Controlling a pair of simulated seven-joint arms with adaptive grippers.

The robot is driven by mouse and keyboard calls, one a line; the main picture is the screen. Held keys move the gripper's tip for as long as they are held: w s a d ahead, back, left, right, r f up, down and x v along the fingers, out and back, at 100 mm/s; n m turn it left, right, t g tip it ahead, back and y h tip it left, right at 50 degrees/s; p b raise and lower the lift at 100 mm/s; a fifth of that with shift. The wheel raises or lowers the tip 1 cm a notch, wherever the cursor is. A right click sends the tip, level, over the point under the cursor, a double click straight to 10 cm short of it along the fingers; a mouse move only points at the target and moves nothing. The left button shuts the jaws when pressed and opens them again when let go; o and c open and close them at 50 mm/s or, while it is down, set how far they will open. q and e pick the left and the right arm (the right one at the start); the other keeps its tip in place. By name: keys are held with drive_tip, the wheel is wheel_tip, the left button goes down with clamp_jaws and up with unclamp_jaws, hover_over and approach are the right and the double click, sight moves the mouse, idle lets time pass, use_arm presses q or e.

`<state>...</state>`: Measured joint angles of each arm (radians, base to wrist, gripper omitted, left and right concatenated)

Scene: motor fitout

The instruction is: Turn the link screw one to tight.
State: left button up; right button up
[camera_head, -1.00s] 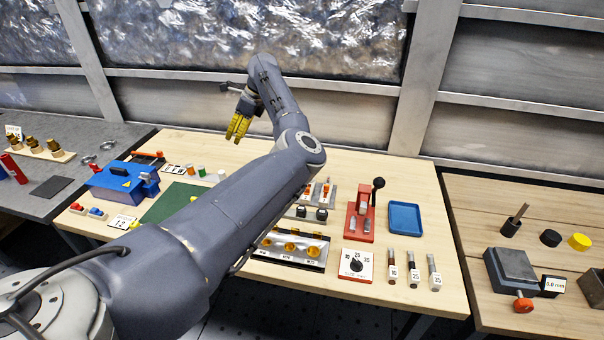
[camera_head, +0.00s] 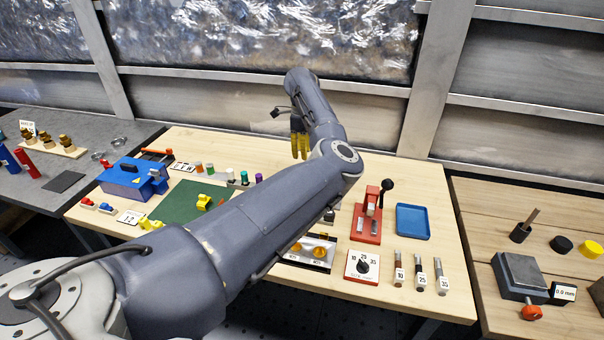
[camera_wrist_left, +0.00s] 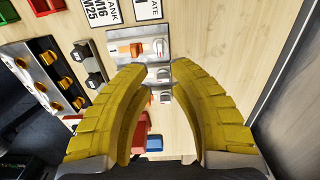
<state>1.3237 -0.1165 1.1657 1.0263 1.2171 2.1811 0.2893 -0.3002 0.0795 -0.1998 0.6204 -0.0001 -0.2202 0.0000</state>
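My left gripper (camera_head: 300,145) has yellow fingers and hangs above the back of the wooden table. In the left wrist view the left gripper (camera_wrist_left: 158,75) is open, its two fingertips apart with nothing held. Below and between the fingertips lies a grey plate (camera_wrist_left: 121,37) with an orange part (camera_wrist_left: 128,50) and small silvery screw-like pieces (camera_wrist_left: 160,47). I cannot read which one is link screw one, nor how tight it is. In the head view my left arm hides this plate. My right gripper is not in view.
A red press (camera_head: 367,222) with a black-knobbed lever, a blue tray (camera_head: 413,221) and a dial card (camera_head: 362,267) stand on the right of the table. A blue box (camera_head: 130,180) and green mat (camera_head: 178,205) are on the left. The back right tabletop is clear.

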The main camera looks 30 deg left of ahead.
use_arm(q)
wheel_tip(320, 180, down, 9)
drive_tip(key=shift+f, duration=0.2)
idle(0.3)
drive_tip(key=shift+c, duration=0.2)
clamp_jaws()
